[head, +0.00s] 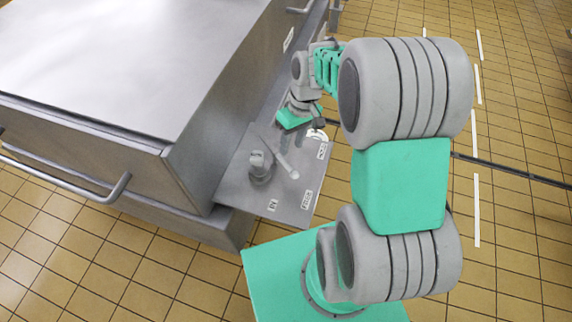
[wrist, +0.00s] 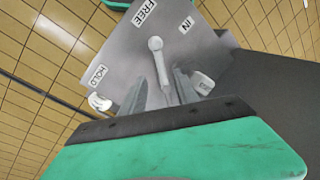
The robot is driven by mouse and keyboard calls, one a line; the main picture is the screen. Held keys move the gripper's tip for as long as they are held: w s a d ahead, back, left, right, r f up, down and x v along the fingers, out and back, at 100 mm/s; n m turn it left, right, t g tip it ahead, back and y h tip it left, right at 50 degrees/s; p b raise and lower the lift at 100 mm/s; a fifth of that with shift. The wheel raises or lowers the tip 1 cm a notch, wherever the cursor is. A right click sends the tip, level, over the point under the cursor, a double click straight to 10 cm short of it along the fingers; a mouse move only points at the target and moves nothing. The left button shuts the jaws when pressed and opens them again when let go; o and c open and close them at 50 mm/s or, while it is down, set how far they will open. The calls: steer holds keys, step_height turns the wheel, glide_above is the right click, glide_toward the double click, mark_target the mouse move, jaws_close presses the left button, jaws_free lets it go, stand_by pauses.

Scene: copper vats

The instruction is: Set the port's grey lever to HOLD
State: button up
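The grey lever (head: 294,174) lies over a grey metal plate (head: 237,188) beside the vat. In the wrist view the lever (wrist: 155,43) has a round knob pointing at the FREE label (wrist: 145,12). The IN label (wrist: 186,24) is to its right and the HOLD label (wrist: 98,75) to its left. My gripper (wrist: 160,76) is open, with one finger on each side of the lever's rod in the picture. Whether they touch it is unclear.
A short grey cylindrical fitting (head: 260,166) stands on the plate left of the lever. A white curved piece (wrist: 98,102) is near HOLD. The large metal vat (head: 110,60), with a bar handle (head: 122,188), fills the left. Tiled floor is open at right.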

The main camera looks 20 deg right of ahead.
mark_target(287, 163)
steer(key=f, duration=0.2)
steer(key=a+f, duration=0.1)
steer(key=f, duration=0.4)
steer(key=shift+s+a+f, duration=0.25)
steer(key=shift+f, duration=0.05)
jaws_close()
stand_by(1.0)
